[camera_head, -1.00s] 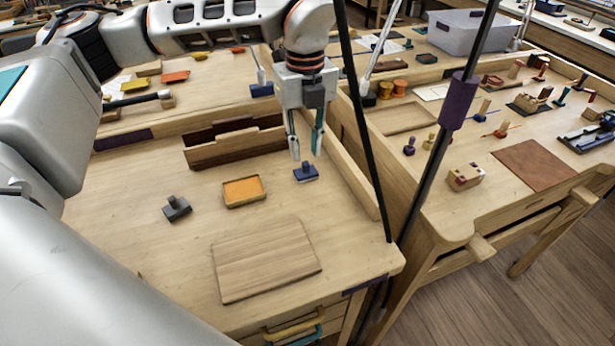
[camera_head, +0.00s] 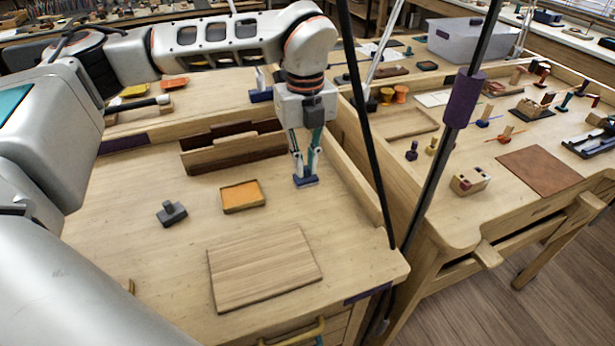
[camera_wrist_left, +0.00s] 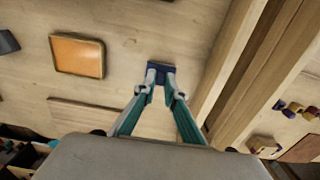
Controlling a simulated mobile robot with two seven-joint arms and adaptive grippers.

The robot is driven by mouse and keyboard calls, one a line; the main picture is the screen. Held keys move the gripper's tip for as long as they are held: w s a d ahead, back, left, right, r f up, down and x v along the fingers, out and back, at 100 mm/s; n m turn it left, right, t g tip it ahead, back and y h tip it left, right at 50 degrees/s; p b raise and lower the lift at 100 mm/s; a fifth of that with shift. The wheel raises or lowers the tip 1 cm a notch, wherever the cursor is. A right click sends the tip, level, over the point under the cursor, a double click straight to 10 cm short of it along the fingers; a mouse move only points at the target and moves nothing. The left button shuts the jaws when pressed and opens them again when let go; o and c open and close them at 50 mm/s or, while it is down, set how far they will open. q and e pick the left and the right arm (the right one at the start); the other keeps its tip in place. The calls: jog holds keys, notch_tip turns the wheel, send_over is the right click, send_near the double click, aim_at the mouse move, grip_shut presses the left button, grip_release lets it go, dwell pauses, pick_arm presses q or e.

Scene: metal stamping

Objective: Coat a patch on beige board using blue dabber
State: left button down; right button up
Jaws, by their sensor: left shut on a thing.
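The blue dabber (camera_head: 306,182) stands on the table to the right of the orange pad. My left gripper (camera_head: 306,170) reaches down over it and is shut on its upper part. In the left wrist view the dabber (camera_wrist_left: 161,66) shows as a dark blue base beyond my fingertips (camera_wrist_left: 160,82); its handle is hidden between the fingers. The beige board (camera_head: 264,266) lies flat near the table's front edge, its top plain wood. Part of the board also shows in the left wrist view (camera_wrist_left: 90,116). My right gripper is in neither view.
An orange pad in a shallow tray (camera_head: 243,196) lies left of the dabber. A grey dabber (camera_head: 171,213) stands further left. A wooden rack (camera_head: 234,152) is behind, and a raised wooden edge (camera_head: 352,178) runs along the right side.

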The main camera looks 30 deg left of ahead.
aim_at(306, 167)
pick_arm(q)
jog(key=shift+r, duration=0.15)
jog(key=shift+r+p, duration=0.75)
jog(key=shift+r, duration=0.2)
jog(key=shift+r+p, duration=1.2)
jog(key=shift+r, duration=0.75)
jog(key=c, duration=2.7)
grip_release()
jog(key=shift+c, duration=0.2)
grip_shut()
jog(key=shift+f, duration=0.1)
